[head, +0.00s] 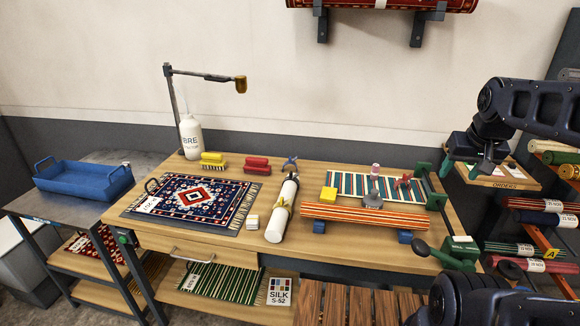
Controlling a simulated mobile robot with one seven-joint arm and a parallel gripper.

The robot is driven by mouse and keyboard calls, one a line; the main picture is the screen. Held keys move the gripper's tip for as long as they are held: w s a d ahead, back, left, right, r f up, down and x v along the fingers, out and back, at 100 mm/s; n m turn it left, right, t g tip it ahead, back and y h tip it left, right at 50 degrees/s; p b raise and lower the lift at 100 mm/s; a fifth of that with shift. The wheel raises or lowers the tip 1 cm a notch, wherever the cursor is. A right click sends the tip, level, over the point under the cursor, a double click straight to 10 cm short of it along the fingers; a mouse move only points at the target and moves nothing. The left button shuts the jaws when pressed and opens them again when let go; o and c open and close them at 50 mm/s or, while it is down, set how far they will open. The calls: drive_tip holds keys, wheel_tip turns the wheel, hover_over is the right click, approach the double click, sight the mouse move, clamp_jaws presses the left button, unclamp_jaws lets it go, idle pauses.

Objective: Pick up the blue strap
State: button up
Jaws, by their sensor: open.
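No blue strap shows clearly. A small dark blue-grey item (290,162) at the far end of the white roll (283,210) may be it, but it is too small to tell. The roll lies on the wooden workbench with a yellow band (284,206) around it. My gripper (462,168) is open and empty at the right, above the bench's right end and well apart from the blue-grey item. Its fingers point down.
On the bench (335,250) are a patterned rug (190,197), yellow and red brushes (257,165), a white bottle (190,138), a lamp (240,85), and a striped roll (366,216) on blue blocks. A green clamp (459,249) edges the right. A blue tray (84,184) stands left.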

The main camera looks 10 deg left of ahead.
drive_tip(key=shift+c, duration=0.3)
drive_tip(key=w+a+r+n+g, duration=0.1)
drive_tip(key=w+a+r+n, duration=0.2)
drive_tip(key=w, duration=0.6)
drive_tip(key=w+a+r+n, duration=0.2)
drive_tip(key=w+a, duration=0.3)
drive_tip(key=w, duration=0.3)
drive_tip(key=w+a+r+n+g, duration=0.1)
drive_tip(key=w+a+r+n, duration=0.2)
drive_tip(key=w, duration=0.6)
drive_tip(key=n+g, duration=0.3)
drive_tip(key=n, duration=0.9)
hover_over(290, 157)
drive_tip(key=f, duration=2.9)
drive_tip(key=shift+w+a, duration=0.1)
drive_tip(key=shift+w, duration=0.1)
wheel_tip(290, 157, down, 11)
drive_tip(key=shift+s+r, duration=0.15)
